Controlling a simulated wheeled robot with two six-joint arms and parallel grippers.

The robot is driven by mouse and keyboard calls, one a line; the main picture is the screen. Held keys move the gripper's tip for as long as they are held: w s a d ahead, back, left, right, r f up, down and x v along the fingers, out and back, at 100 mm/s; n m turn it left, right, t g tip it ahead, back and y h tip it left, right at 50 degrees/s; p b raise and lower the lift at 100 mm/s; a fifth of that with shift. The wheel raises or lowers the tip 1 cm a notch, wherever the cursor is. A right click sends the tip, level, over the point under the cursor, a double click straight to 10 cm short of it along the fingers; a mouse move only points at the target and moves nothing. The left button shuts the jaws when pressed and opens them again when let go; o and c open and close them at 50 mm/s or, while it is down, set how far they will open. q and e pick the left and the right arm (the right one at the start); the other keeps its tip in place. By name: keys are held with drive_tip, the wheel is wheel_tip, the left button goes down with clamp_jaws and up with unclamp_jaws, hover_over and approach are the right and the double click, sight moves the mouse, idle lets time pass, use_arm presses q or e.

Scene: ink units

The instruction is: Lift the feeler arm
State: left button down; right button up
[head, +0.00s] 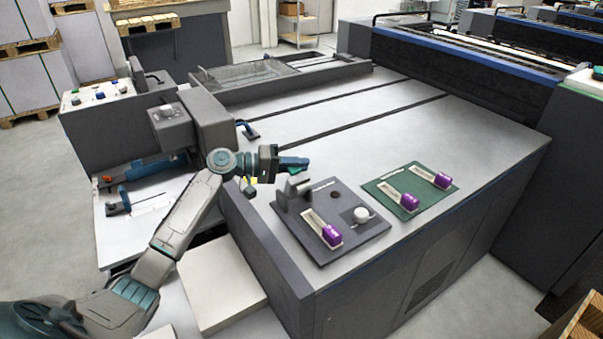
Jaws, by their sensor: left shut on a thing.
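My left gripper (296,163) reaches in from the left, over the near left corner of the grey machine table. Its teal fingers are shut on the feeler arm (296,192), a dark grey piece that stands up at the back left of a dark control plate (352,240). The fingers hide the held part, so the exact grip point is hard to see. My right gripper is not in view.
The dark plate also carries a purple-ended slider (331,236) and a white knob (361,214). A green plate (383,189) with two purple-ended sliders lies to the right. A grey console (96,98) with coloured buttons stands at left. The table's middle is clear.

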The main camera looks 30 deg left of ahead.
use_arm(q)
drive_tip(key=shift+w+a+f+n+h+b, duration=0.1)
drive_tip(key=shift+w+a+n+h+b, duration=0.15)
drive_tip(key=shift+n, duration=0.2)
drive_tip(key=shift+w+a+n+h+b, duration=0.15)
drive_tip(key=shift+a+n+b, duration=0.1)
drive_tip(key=shift+a+n, duration=0.15)
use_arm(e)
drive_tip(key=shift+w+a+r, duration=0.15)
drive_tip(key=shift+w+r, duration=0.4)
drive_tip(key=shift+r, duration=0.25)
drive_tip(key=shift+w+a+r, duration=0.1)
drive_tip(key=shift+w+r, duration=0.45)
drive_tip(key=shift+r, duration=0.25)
use_arm(q)
drive_tip(key=c, duration=1.4)
unclamp_jaws()
drive_tip(key=shift+c, duration=0.2)
drive_tip(key=shift+f, duration=0.1)
